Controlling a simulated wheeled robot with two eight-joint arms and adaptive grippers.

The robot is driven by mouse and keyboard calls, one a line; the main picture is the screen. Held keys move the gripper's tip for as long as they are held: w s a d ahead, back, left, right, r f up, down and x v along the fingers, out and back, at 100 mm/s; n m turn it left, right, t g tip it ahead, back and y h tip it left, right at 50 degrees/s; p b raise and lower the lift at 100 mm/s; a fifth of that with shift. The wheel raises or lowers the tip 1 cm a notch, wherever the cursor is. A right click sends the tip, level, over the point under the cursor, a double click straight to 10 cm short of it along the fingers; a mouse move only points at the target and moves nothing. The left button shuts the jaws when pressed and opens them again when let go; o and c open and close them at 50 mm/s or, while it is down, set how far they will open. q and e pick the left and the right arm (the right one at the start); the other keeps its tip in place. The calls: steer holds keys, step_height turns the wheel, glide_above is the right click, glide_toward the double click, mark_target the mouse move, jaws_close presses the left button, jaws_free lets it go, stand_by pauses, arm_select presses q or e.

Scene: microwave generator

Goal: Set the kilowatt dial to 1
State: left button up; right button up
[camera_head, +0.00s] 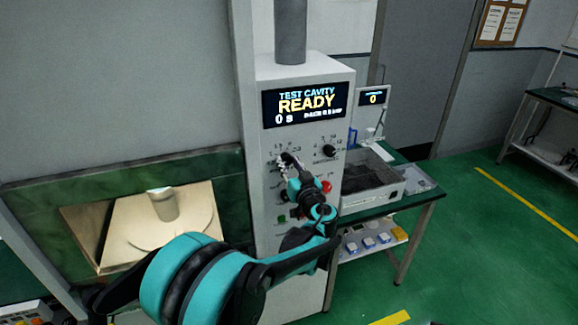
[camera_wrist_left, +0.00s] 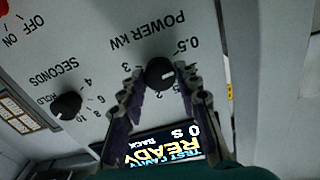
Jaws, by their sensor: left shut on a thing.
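The kilowatt dial is a dark round knob (camera_wrist_left: 160,72) under the label POWER KW, which appears upside down in the left wrist view. A pale mark shows on the knob's right side in that view. My left gripper (camera_wrist_left: 163,75) has a finger on each side of the knob and is shut on it. The right finger covers part of the scale, so the 1 cannot be read; 0.5, 2 and 3 show. My right gripper is not in view.
The display (camera_head: 305,104) above reads TEST CAVITY READY, 0 s. An open lit cavity (camera_head: 130,215) holding a pale cylinder is left. A grey tray (camera_head: 372,180) stands right.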

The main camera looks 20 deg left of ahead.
arm_select(q)
steer(key=m, duration=0.5)
steer(key=shift+b, duration=0.3)
steer(key=shift+m, duration=0.3)
steer(key=o, duration=1.2)
steer(key=shift+c, duration=0.2)
steer(key=v, duration=1.2)
